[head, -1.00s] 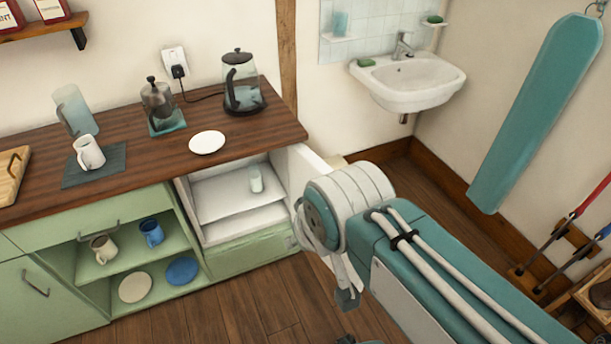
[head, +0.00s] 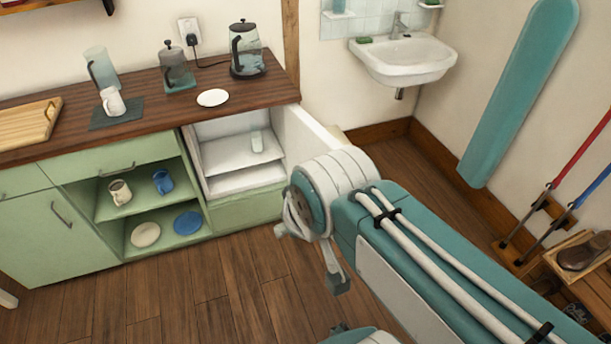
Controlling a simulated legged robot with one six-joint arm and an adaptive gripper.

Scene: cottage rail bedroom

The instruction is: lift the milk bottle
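My gripper (head: 336,281) shows only in part, as a grey finger below my arm's large round joint. It is in front of and to the right of the fridge, well apart from the bottle. The rest of it is hidden by my arm, so its opening cannot be judged.
The fridge door (head: 304,135) stands open on the right side. The wooden counter (head: 150,110) above holds a kettle (head: 247,50), a white mug (head: 113,101) and a white plate (head: 213,98). Mugs and plates sit in the open green cabinet (head: 90,225). The floor (head: 200,290) before it is clear.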

